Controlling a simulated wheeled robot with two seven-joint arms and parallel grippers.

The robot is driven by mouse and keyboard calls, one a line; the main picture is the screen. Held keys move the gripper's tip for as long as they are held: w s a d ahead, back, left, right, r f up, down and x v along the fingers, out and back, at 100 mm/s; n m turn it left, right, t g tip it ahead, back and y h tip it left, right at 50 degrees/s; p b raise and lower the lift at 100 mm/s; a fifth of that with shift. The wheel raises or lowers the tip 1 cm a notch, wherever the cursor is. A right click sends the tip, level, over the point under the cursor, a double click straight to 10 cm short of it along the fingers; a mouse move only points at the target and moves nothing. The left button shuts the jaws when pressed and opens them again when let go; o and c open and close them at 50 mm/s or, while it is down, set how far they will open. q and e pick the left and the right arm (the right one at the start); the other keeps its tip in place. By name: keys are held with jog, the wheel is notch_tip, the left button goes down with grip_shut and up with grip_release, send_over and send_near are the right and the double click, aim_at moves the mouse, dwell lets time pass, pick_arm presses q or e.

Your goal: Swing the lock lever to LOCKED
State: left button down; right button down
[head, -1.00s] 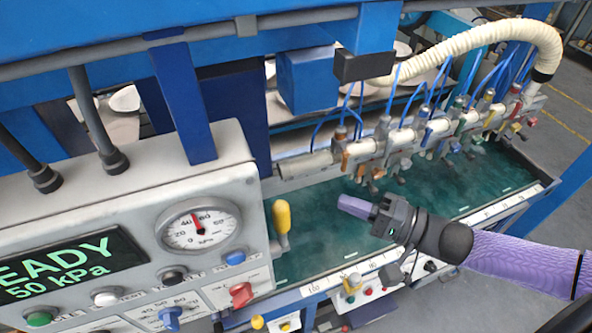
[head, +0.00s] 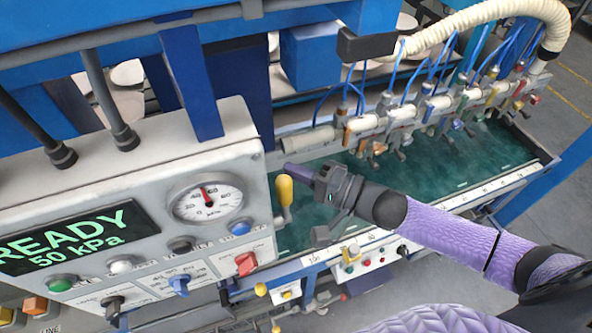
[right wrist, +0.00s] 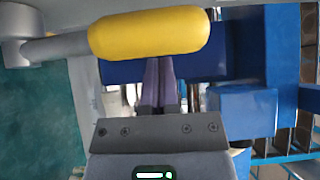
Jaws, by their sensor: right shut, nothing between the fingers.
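The lock lever has a yellow handle (head: 285,190) on a grey arm, at the right side of the grey control panel (head: 150,180). In the head view the handle points up. My right gripper (head: 292,169) is shut and empty, with its purple fingertips close to the top of the handle. In the right wrist view the yellow handle (right wrist: 150,33) lies across the picture just beyond the closed fingers (right wrist: 158,85). Their tips reach its edge, and I cannot tell if they touch. No LOCKED label is legible. My left gripper is not in view.
The panel carries a READY 50 kPa display (head: 70,238), a gauge (head: 208,200) and several knobs. A green-floored trough (head: 420,170) lies behind my right arm, under a manifold (head: 410,125) with blue hoses. A blue frame (head: 310,60) stands behind the lever.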

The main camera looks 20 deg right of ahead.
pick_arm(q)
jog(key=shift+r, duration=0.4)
pick_arm(e)
jog(key=shift+s+a, duration=0.3)
jog(key=shift+s, duration=0.45)
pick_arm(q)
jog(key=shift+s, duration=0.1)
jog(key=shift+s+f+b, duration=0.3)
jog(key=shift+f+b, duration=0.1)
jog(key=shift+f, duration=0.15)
pick_arm(e)
jog(key=shift+s+n+y, duration=0.3)
jog(key=shift+s, duration=0.15)
